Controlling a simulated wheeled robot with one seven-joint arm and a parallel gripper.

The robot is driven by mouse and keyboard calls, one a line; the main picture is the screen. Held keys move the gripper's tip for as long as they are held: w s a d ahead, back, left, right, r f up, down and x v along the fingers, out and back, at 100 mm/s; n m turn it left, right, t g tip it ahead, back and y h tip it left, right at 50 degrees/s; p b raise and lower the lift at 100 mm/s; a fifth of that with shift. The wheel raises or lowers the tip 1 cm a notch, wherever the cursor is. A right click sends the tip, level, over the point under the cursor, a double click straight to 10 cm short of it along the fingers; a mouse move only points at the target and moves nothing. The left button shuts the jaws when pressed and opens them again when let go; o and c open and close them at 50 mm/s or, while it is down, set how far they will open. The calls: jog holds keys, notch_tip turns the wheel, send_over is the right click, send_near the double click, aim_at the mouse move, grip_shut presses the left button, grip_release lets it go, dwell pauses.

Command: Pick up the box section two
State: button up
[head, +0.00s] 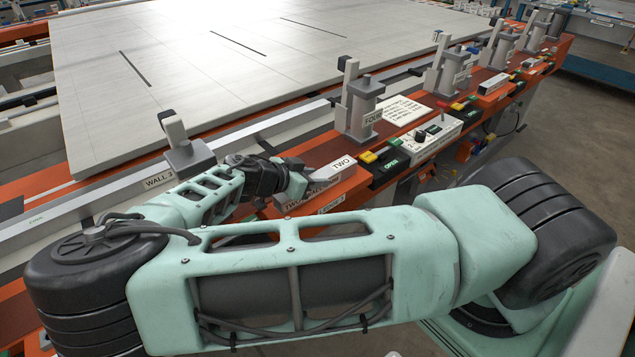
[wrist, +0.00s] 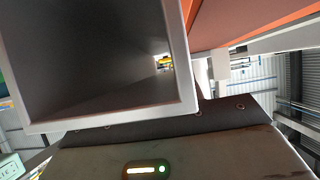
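The box section two (head: 340,168) is a pale grey hollow bar marked TWO, on the orange rail near the middle of the head view. In the wrist view the open square end of a hollow grey section (wrist: 190,70) fills the upper left, very close, and I can see down its inside. My gripper (head: 300,177) is at the left end of section two, low beside it. Its fingers are hidden in the head view and do not show clearly in the wrist view, so I cannot tell if they touch or grip the section.
A grey clamp post (head: 362,108) stands just behind section two, and another clamp (head: 188,155) stands left of my gripper. Coloured buttons (head: 380,157) and a control box (head: 432,138) lie to the right. A large pale panel (head: 200,60) lies behind the rail.

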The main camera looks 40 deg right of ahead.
jog(key=c, duration=0.6)
jog(key=shift+o, duration=0.2)
